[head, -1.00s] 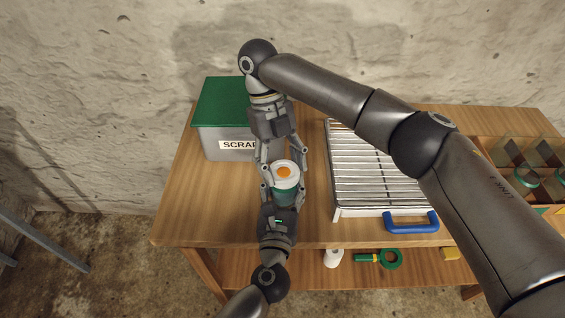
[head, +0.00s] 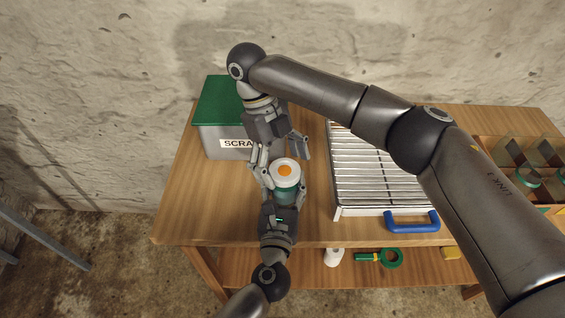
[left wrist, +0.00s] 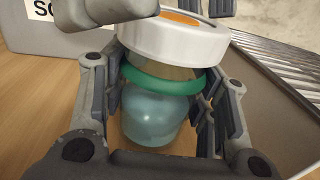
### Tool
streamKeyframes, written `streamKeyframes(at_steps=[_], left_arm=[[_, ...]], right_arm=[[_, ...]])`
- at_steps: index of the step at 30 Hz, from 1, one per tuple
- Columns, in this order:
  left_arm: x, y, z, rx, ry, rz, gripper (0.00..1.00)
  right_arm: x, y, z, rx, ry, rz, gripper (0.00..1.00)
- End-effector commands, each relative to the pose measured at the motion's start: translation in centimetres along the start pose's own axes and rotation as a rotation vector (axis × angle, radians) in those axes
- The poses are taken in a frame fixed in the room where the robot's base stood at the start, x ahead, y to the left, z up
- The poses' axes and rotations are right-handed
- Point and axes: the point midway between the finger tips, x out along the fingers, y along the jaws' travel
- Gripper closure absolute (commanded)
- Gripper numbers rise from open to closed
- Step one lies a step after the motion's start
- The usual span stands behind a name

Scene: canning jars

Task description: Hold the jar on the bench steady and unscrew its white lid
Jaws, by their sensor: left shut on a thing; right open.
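The jar (head: 286,190) stands on the bench, with a pale blue glass body (left wrist: 152,115) and a green ring (left wrist: 162,83) below its neck. The white lid (head: 285,172) with an orange disc (head: 285,170) sits on its top; the lid fills the upper left wrist view (left wrist: 172,43). My left gripper (head: 284,188) reaches in from the front and is shut on the jar body, a finger on each side. My right gripper (head: 281,154) is open behind the lid, fingers spread wide. Its fingers show partly at the top of the left wrist view.
A grey scrap bin (head: 220,142) with a green lid (head: 221,100) stands behind left. A metal rack (head: 375,165) with a blue handle (head: 411,222) lies to the right. A wooden divided crate (head: 490,150) is at far right. The bench's front left (head: 200,220) is clear.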

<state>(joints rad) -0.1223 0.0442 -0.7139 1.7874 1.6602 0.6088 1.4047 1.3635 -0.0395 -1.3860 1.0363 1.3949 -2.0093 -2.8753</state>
Motion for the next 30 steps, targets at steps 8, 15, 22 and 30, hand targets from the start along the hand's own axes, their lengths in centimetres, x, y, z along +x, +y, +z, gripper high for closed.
streamKeyframes(at_steps=[8,15,22,30], left_arm=[[0.0,0.0,0.0,0.0,0.0,0.0,0.75],[0.0,0.0,0.0,0.0,0.0,0.0,0.75],[0.0,0.0,0.0,0.0,0.001,0.0,0.75],[0.0,0.0,0.0,0.0,0.001,0.0,0.75]], right_arm=[[-2.6,-0.1,0.0,0.002,-0.003,-0.005,0.15],[-6.2,0.0,0.1,0.001,0.0,-0.003,0.15],[-7.5,0.0,0.0,0.0,-0.001,-0.001,0.14],[-7.5,-1.3,-0.2,0.01,-0.088,-0.02,0.14]])
